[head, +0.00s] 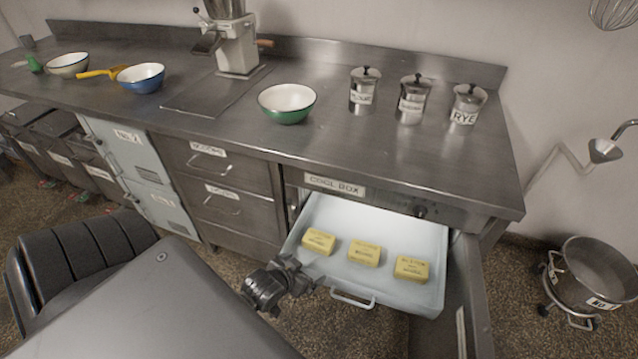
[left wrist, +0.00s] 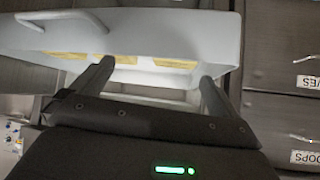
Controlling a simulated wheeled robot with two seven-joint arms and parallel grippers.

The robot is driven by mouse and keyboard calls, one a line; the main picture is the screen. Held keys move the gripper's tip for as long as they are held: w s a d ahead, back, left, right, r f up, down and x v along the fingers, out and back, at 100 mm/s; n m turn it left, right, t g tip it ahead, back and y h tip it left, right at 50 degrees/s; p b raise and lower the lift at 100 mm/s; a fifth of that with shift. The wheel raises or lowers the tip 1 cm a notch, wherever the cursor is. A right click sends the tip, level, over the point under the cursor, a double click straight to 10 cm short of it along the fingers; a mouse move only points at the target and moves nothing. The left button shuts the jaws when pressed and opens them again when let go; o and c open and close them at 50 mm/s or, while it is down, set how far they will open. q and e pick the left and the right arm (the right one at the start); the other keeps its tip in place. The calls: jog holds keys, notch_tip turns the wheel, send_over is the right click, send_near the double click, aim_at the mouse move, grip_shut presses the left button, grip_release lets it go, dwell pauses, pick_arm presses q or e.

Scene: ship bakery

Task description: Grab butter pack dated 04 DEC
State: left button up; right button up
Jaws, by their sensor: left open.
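Three yellow butter packs lie in a row in the open pale drawer (head: 385,228) labelled COOL BOX: a left pack (head: 319,242), a middle pack (head: 364,254) and a right pack (head: 411,269). Their dark print is too small to read, so I cannot tell which is dated 04 DEC. My left gripper (head: 300,268) is open and empty by the drawer's front left corner, nearest the left pack. In the left wrist view its two fingers (left wrist: 157,72) stand apart before the drawer wall (left wrist: 170,28), with parts of the yellow packs (left wrist: 175,63) behind. My right gripper is not in view.
The drawer's front handle (head: 352,299) sticks out low beside my gripper. An open cabinet door (head: 468,290) stands right of the drawer. The steel counter (head: 350,150) overhangs the drawer's back, carrying a green bowl (head: 287,104) and lidded canisters. A pot (head: 592,275) stands on the floor at right.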

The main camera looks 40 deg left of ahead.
pick_arm(q)
jog(key=w+a+n+t, duration=0.1)
jog(key=w+a+t, duration=0.1)
jog(key=w+a, duration=0.15)
send_near(319, 238)
jog(key=shift+w+d+f+y, duration=0.15)
jog(key=shift+w+f, duration=0.3)
jog(key=shift+w, duration=0.3)
jog(key=shift+w+f+y, duration=0.15)
jog(key=shift+w+f, duration=0.3)
jog(key=shift+w, duration=0.3)
jog(key=x, duration=0.4)
jog(key=shift+f, duration=0.2)
jog(key=c, duration=0.8)
jog(key=shift+o, duration=0.2)
jog(key=shift+r, duration=0.1)
notch_tip(319, 238, up, 10)
jog(key=shift+p, duration=0.4)
